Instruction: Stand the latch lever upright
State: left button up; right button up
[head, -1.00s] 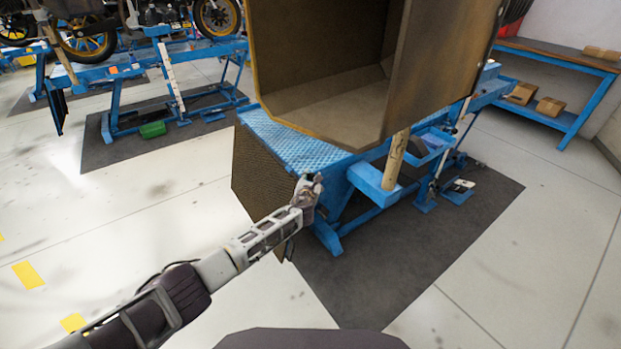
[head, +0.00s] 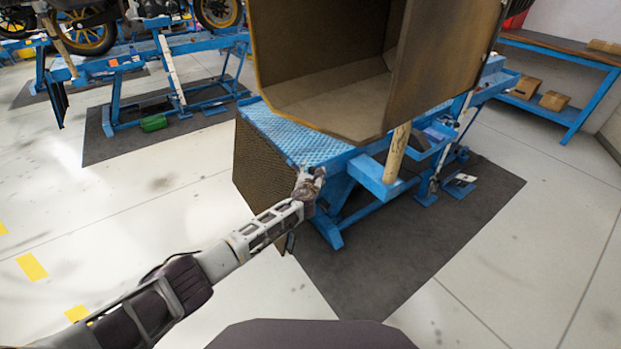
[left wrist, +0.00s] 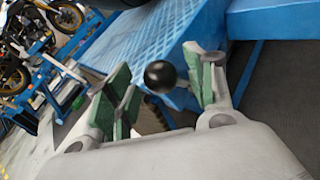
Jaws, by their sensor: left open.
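The latch lever shows in the left wrist view as a round black knob (left wrist: 160,76); its shaft is mostly hidden, so I cannot tell its tilt. My left gripper (left wrist: 162,84) is open, with green-padded fingers on either side of the knob. I cannot tell whether they touch it. In the head view my left gripper (head: 311,180) is at the near corner of the blue lift table (head: 283,130), where it hides the lever. My right gripper is not in view.
A large open brown box (head: 325,95) stands above the lift table. A brown mesh panel (head: 258,165) hangs at its left side. A dark mat (head: 370,265) lies below. Pale floor is free on both sides. A blue workbench (head: 560,90) stands at the right.

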pick_arm(q)
jog(key=shift+s, duration=0.15)
jog(key=v, duration=1.1)
jog(key=shift+s, duration=0.3)
dwell(0.5)
